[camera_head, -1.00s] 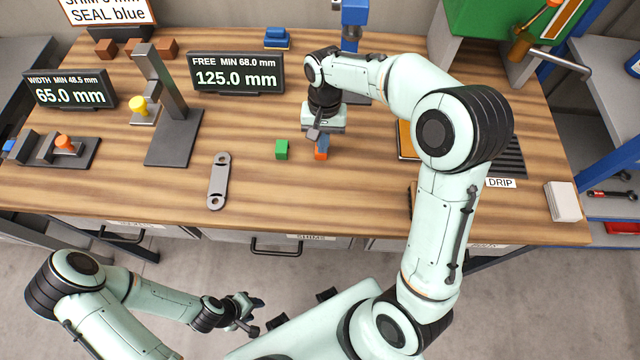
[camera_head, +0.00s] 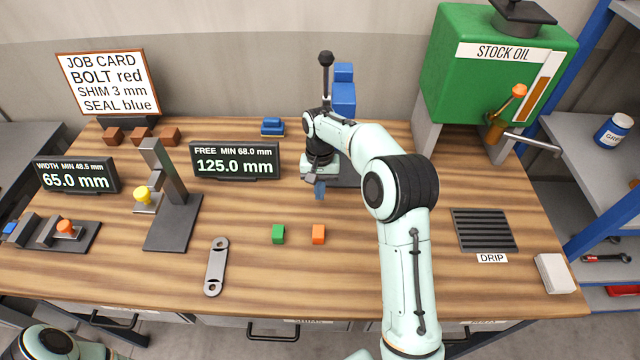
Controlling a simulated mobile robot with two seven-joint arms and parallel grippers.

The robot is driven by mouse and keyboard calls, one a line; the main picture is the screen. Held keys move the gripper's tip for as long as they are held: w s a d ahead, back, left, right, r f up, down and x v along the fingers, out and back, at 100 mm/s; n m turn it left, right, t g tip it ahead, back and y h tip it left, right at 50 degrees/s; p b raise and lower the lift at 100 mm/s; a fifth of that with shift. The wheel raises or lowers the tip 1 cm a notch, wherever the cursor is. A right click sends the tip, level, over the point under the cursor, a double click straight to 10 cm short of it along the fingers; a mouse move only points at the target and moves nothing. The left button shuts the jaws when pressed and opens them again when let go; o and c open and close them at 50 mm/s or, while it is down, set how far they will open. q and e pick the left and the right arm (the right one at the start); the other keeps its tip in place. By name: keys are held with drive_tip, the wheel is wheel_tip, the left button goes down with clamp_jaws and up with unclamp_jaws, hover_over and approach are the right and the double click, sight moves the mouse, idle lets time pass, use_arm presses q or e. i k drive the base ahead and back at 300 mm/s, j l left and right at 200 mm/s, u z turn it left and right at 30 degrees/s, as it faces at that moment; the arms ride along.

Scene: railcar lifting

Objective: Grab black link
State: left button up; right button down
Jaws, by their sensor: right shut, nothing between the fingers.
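A link-shaped flat bar (camera_head: 216,266) with a round hole at each end lies on the bench, left of centre and near the front edge; it looks grey rather than black.
A dark upright stand (camera_head: 172,222) with a yellow knob is left of the bar. Signs stand behind. A green oil tank (camera_head: 490,70) and a drip grate (camera_head: 484,230) are at the right.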

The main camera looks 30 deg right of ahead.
sight(215, 275)
drive_tip(key=k, duration=1.5)
